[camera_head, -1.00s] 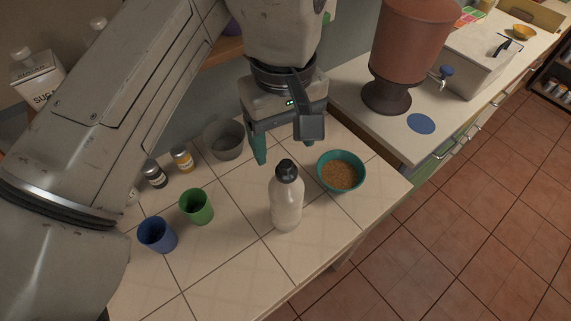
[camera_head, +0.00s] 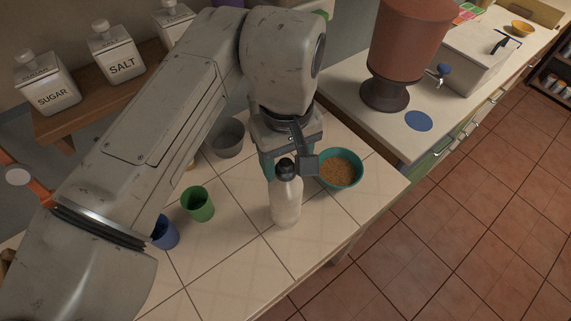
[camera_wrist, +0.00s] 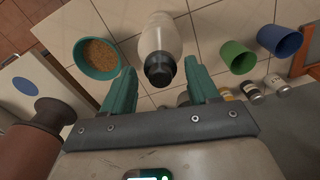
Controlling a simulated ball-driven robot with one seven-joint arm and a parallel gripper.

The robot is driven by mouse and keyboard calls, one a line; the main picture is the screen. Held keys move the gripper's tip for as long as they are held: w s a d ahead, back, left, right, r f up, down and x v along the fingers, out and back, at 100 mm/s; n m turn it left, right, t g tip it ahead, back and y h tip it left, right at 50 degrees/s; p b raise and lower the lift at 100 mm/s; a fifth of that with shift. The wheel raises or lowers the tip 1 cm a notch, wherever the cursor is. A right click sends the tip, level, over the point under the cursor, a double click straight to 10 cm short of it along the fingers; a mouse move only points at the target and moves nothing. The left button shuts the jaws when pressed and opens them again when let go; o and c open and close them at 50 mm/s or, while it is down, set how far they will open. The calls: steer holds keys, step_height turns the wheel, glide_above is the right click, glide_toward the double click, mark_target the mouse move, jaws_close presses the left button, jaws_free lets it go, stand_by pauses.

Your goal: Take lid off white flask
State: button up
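The white flask (camera_head: 286,203) stands upright on the tiled counter, with its dark lid (camera_head: 285,169) on top. In the wrist view the flask (camera_wrist: 160,36) and its lid (camera_wrist: 159,71) show between the two green fingers, lid toward the camera. My gripper (camera_wrist: 161,82) is open, one finger on each side of the lid, with a gap visible on both sides. In the head view my gripper (camera_head: 284,166) is just behind the lid, and the flask and wrist camera partly hide the fingers.
A teal bowl of grain (camera_head: 340,170) stands close right of the flask. A green cup (camera_head: 198,205), a blue cup (camera_head: 166,233) and a grey bowl (camera_head: 228,139) stand to the left. The counter in front of the flask is clear.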

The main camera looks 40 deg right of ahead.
steer(key=c, duration=0.9)
steer(key=shift+o, duration=0.2)
steer(key=shift+r, duration=0.15)
